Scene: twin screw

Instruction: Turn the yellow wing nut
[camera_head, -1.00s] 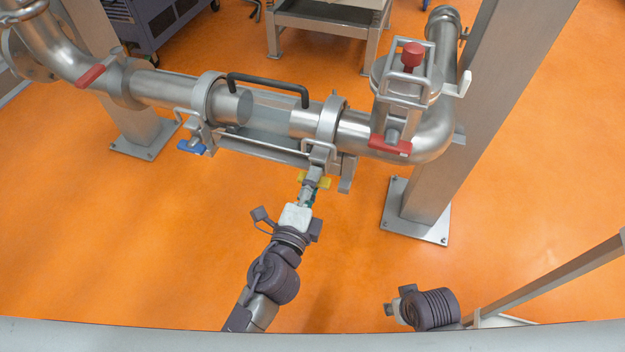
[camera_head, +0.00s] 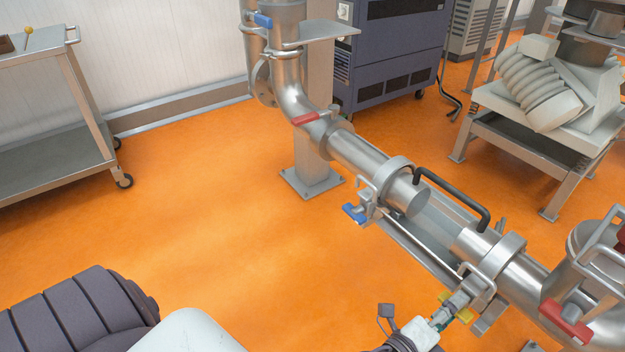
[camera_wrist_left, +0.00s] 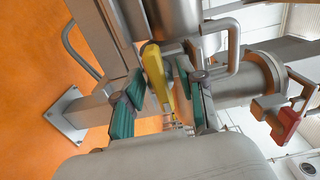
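The yellow wing nut (camera_head: 462,314) is on the clamp at the right end of the pipe gap in the head view. My left gripper (camera_head: 440,318) is right at it, with its arm below. In the left wrist view the yellow wing nut (camera_wrist_left: 157,75) stands between the two teal finger pads of my left gripper (camera_wrist_left: 155,92). Gaps show between the nut and the pads, so the gripper looks open around it; contact deeper in is hard to tell. My right gripper is not in view.
A blue wing nut (camera_head: 354,213) is on the other clamp. A black handle (camera_head: 455,197) spans the pipe gap. A metal cart (camera_head: 60,110) stands at the far left. Orange floor between is clear.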

